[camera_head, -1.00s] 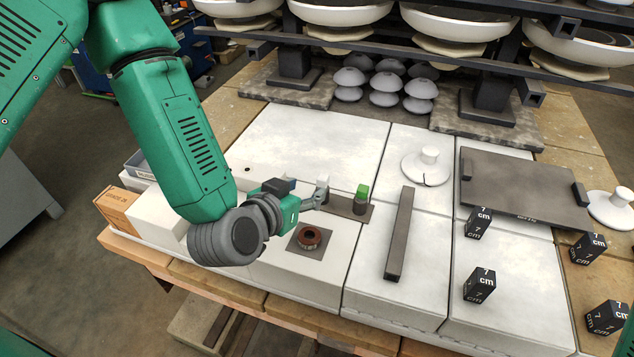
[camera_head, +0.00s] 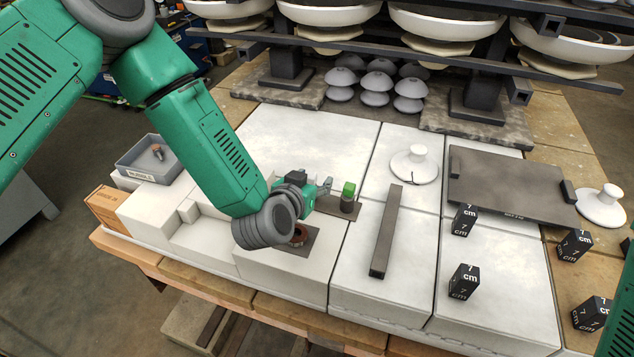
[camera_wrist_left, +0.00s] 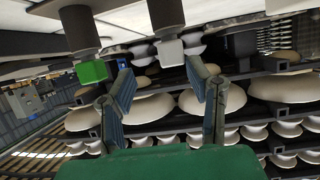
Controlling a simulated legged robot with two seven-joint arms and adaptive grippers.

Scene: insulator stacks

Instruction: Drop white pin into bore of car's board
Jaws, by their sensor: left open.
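My left gripper (camera_head: 327,187) is over the left part of a dark strip holder (camera_head: 338,205), left of a green-topped pin (camera_head: 348,190). In the left wrist view its two fingers (camera_wrist_left: 160,85) are apart, with a white-topped pin (camera_wrist_left: 171,52) showing between them; I cannot tell whether they touch it. The white pin is hidden by the gripper in the head view. The green-topped pin (camera_wrist_left: 92,72) is outside the fingers. A brown ring (camera_head: 300,236) on a dark square plate (camera_head: 318,245) is partly covered by my wrist. My right gripper is out of view.
A long dark bar (camera_head: 388,235) lies right of the strip. Further right are a dark plate (camera_head: 510,187), white knobbed discs (camera_head: 415,163) and black cubes (camera_head: 463,282). Loaded racks (camera_head: 430,45) rise behind. A grey bin (camera_head: 150,163) stands left.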

